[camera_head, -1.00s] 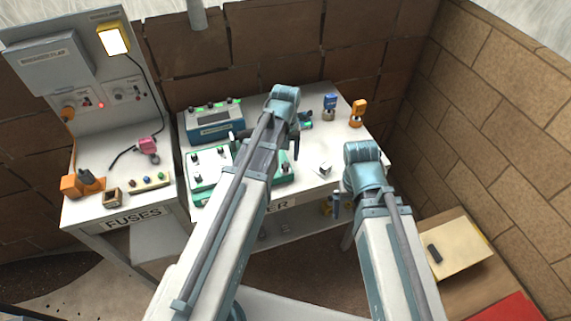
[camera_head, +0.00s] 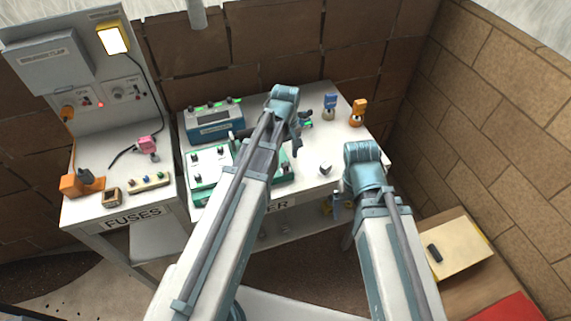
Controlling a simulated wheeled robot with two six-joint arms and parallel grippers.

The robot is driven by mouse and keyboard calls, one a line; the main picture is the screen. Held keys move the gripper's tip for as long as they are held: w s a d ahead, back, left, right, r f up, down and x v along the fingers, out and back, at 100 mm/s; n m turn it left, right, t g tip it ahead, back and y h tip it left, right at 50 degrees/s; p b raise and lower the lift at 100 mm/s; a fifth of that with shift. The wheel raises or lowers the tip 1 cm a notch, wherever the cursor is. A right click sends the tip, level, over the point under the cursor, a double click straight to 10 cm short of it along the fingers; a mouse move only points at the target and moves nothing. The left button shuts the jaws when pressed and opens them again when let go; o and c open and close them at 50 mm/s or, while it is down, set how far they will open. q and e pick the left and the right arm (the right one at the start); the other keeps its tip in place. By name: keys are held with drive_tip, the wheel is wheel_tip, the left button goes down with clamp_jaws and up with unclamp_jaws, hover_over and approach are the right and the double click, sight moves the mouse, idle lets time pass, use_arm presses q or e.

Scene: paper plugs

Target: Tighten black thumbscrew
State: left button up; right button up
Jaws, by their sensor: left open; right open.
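The white panel with a green edge (camera_head: 206,176) lies on the right-hand white table and carries small black knobs (camera_head: 195,157). I cannot tell which black part is the thumbscrew. My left arm crosses the panel and hides its middle. My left gripper (camera_head: 297,147) is open, small and dark, beside the right end of the panel. I see nothing held in it, and contact cannot be told. My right gripper (camera_head: 336,205) is open and hangs by the table's front edge, partly hidden by my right arm.
A blue box (camera_head: 213,122) with green lights stands behind the panel. A blue item (camera_head: 330,102) and an orange item (camera_head: 357,113) stand at the back right. A small pale piece (camera_head: 325,169) sits near the front. The fuse table (camera_head: 95,212) is at left.

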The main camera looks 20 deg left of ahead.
sight(286, 164)
use_arm(q)
drive_tip(key=shift+f+b, duration=1.75)
drive_tip(key=shift+f, duration=0.15)
clamp_jaws()
drive_tip(key=shift+m, duration=0.9)
drive_tip(key=c, duration=0.5)
unclamp_jaws()
clamp_jaws()
